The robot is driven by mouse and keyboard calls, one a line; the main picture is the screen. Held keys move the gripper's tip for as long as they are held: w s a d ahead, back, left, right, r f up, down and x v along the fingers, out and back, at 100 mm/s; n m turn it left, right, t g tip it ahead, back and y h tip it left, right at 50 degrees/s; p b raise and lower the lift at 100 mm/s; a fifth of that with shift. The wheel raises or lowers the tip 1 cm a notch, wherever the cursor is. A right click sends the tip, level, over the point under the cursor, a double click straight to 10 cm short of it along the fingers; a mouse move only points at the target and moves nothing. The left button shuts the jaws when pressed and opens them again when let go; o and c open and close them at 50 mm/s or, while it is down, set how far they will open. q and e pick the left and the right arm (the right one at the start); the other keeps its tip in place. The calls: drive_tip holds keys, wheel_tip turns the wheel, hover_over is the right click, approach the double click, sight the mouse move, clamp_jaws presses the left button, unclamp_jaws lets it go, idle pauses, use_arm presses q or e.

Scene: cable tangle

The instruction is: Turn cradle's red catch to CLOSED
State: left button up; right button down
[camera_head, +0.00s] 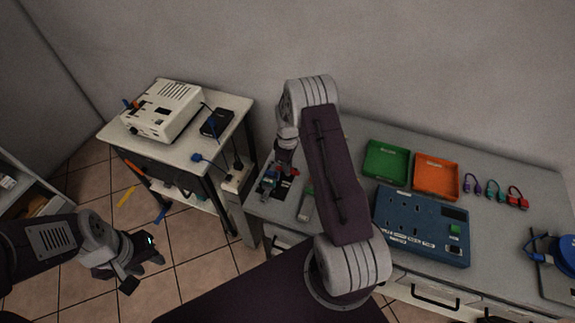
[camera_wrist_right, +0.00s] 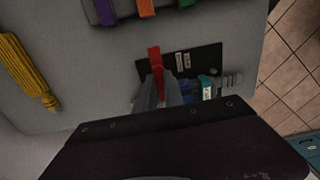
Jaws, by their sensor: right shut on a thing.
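The cradle (camera_wrist_right: 207,60) is a dark plate with small white labels, lying on the grey bench. Its red catch (camera_wrist_right: 154,58) is a narrow red lever in the right wrist view. My right gripper (camera_wrist_right: 158,90) is shut on the red catch, whose end sticks out beyond the fingers. The label words are too small to read. A blue and green connector (camera_wrist_right: 205,88) lies beside the fingers, partly hidden by my wrist. In the head view the cradle (camera_head: 284,189) is at the bench's left end, below my right gripper (camera_head: 285,168). My left gripper (camera_head: 143,274) is open and empty above the floor.
Green (camera_head: 386,161) and orange (camera_head: 436,177) trays and a blue panel (camera_head: 422,227) stand right of my right arm. Several short coloured cables lie beyond. A side table (camera_head: 233,104) at left holds a white device (camera_head: 165,109).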

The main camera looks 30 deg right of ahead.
drive_tip(key=shift+w+d+r, duration=0.1)
drive_tip(key=shift+w+r, duration=0.1)
drive_tip(key=c, duration=1.4)
unclamp_jaws()
drive_tip(key=shift+c, duration=0.2)
drive_tip(key=shift+s, duration=0.2)
wheel_tip(320, 180, up, 9)
drive_tip(key=b, duration=0.1)
